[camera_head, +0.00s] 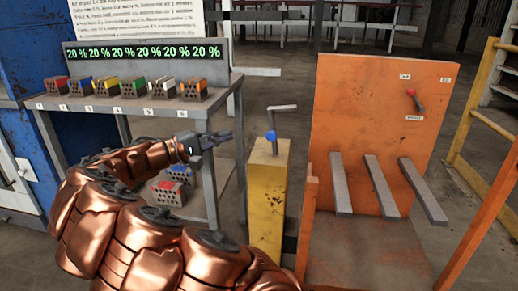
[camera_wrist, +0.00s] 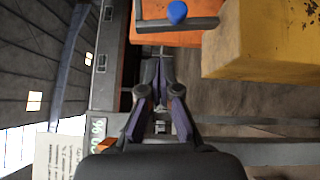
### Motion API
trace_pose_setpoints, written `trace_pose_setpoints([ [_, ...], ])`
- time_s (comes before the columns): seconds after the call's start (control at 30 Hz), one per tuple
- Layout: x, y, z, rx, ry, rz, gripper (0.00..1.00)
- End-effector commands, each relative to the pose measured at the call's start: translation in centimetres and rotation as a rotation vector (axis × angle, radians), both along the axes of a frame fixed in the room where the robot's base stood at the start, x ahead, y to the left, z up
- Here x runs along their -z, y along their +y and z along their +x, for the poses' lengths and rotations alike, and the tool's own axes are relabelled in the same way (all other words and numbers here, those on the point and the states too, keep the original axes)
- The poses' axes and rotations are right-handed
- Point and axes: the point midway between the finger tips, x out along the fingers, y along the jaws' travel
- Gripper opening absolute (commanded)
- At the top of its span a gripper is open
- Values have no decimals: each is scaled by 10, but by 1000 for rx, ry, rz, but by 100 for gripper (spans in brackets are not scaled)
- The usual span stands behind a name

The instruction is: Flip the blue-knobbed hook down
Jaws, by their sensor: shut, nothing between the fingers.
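The hook is a grey bent bar (camera_head: 283,107) on top of a yellow post (camera_head: 267,195). It rises from the post and its upper end turns right. Its blue knob (camera_head: 270,136) sits in front of the bar, just above the post top. My gripper (camera_head: 230,136) is left of the knob at about its height, apart from it, shut and empty. In the wrist view, the shut fingertips (camera_wrist: 160,58) are below the blue knob (camera_wrist: 177,12) and grey bar (camera_wrist: 178,25), with the yellow post (camera_wrist: 265,40) at the right. No contact shows.
A grey table (camera_head: 125,101) with several hollow bricks and a green-lit display (camera_head: 143,52) is at the left. Yellow railing (camera_head: 480,90) stands far right.

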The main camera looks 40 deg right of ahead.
Motion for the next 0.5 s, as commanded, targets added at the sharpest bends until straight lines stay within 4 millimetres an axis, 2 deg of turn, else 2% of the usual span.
trace_pose_setpoints([
  [0.03, 16, 3, 10, -17, 10, -20, 0],
  [0.13, 23, 6, 21, -36, 21, -46, 0],
  [0.5, 23, 8, 27, -47, 24, -60, 0],
])
